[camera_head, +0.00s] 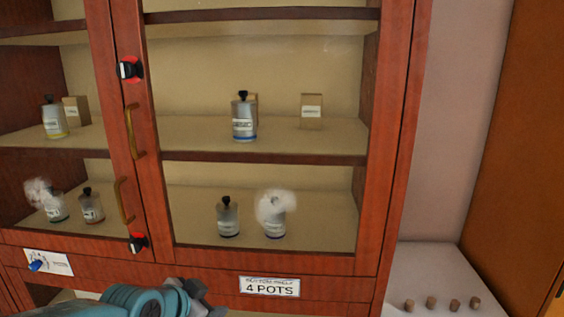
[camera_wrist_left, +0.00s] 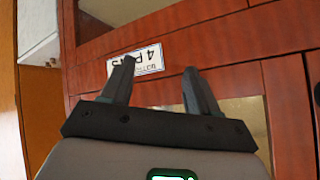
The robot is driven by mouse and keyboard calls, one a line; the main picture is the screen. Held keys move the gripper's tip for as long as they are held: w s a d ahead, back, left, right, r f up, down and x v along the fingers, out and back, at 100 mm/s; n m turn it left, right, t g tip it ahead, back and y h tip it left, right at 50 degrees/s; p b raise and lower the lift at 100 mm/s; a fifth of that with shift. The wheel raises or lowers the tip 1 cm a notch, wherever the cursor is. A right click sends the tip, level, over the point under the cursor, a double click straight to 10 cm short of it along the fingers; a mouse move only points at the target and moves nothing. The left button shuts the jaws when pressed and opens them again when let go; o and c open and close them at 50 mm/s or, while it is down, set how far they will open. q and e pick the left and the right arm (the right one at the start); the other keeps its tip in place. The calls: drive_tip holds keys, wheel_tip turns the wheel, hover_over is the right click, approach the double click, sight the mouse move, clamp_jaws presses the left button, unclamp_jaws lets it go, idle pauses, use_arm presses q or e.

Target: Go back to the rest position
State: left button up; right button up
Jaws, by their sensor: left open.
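My left gripper (camera_head: 207,297) is at the bottom of the head view, in front of the lower part of a red-brown glass cabinet (camera_head: 393,170). In the left wrist view its two dark fingers (camera_wrist_left: 157,85) stand apart with nothing between them. Beyond the fingers the wrist view shows the cabinet's wood and the white "4 POTS" label (camera_wrist_left: 150,60). The same label (camera_head: 270,287) shows in the head view to the right of the gripper. My right gripper is in neither view.
Behind the closed glass doors, shelves hold several bottles, such as a blue-based one (camera_head: 244,120). Brass handles (camera_head: 135,131) and red-black knobs (camera_head: 130,69) sit on the door frames. A white surface with several small corks (camera_head: 431,302) lies at the lower right.

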use_arm(q)
drive_tip(key=s+d+f+n+g, duration=0.1)
drive_tip(key=s+f+n+g, duration=0.25)
drive_tip(key=f, duration=1.15)
drive_tip(key=s+d+f+n+g, duration=0.2)
drive_tip(key=s+f+n+g, duration=0.3)
drive_tip(key=s+f, duration=1.6)
drive_tip(key=s+n, duration=0.2)
drive_tip(key=shift+s+d, duration=0.2)
drive_tip(key=shift+s, duration=0.15)
drive_tip(key=c, duration=0.3)
drive_tip(key=shift+w, duration=0.1)
drive_tip(key=shift+d, duration=0.15)
